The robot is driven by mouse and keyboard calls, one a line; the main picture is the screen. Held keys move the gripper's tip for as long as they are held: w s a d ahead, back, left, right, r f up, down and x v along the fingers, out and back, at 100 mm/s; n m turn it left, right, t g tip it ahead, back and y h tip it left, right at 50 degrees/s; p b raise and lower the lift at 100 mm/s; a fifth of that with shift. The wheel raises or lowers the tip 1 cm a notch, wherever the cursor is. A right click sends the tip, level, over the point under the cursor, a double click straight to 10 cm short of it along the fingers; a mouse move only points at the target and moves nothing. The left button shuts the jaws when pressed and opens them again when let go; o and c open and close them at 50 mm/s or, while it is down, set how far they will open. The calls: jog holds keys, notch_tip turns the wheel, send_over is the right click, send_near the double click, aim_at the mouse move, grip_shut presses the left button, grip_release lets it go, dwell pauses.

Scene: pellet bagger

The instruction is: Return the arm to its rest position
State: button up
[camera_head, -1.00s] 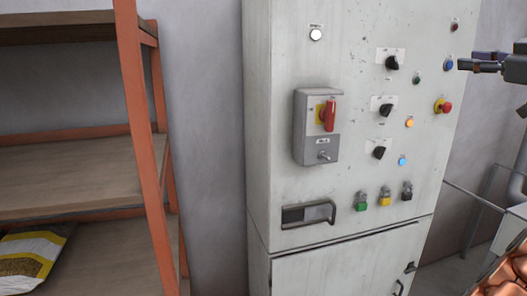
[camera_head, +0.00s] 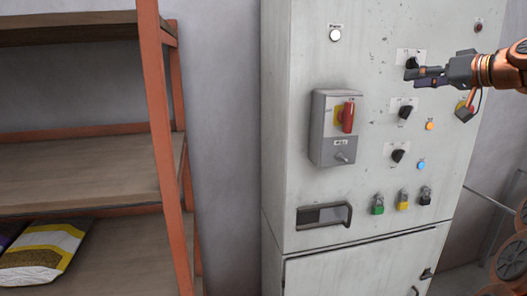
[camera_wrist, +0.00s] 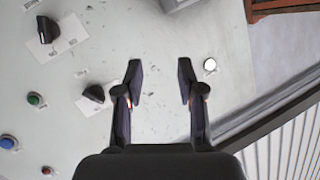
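My gripper (camera_head: 408,77) is at the upper right of the head view, in front of the upper part of a grey control cabinet (camera_head: 375,60). In the wrist view my gripper (camera_wrist: 159,75) has its two dark fingers spread apart with nothing between them, so it is open and empty. The cabinet face shows behind the fingers. A black rotary knob (camera_wrist: 94,93) lies just left of the left finger, and a white round lamp (camera_wrist: 210,65) lies to the right. My arm's copper-coloured links enter from the right edge of the head view.
A grey switch box (camera_head: 322,150) with a red handle (camera_head: 348,117) juts from the cabinet. Several knobs, lamps and small padlocks sit right of it. An orange-framed shelf (camera_head: 165,150) stands at left, with a yellow-and-white bag (camera_head: 42,252) on its lower board.

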jog(key=s+a+f+g, duration=0.2)
jog(key=a+f+g, duration=0.1)
jog(key=a+f, duration=0.4)
jog(key=s+a+f+g, duration=0.2)
jog(key=a+f, duration=0.2)
jog(key=a, duration=0.4)
jog(key=s+a+f+m+g+h, duration=0.15)
jog(key=s+a+f+g, duration=0.25)
jog(key=s+a+f, duration=0.55)
jog(key=s+d+f+g+h, duration=0.2)
jog(key=s+f+g+h, duration=0.1)
jog(key=s+f, duration=0.9)
jog(key=s+d+f+g+h, duration=0.3)
jog(key=s+f, duration=1)
jog(key=s, duration=0.6)
jog(key=shift+s+d+h, duration=0.2)
jog(key=shift+d+h, duration=0.15)
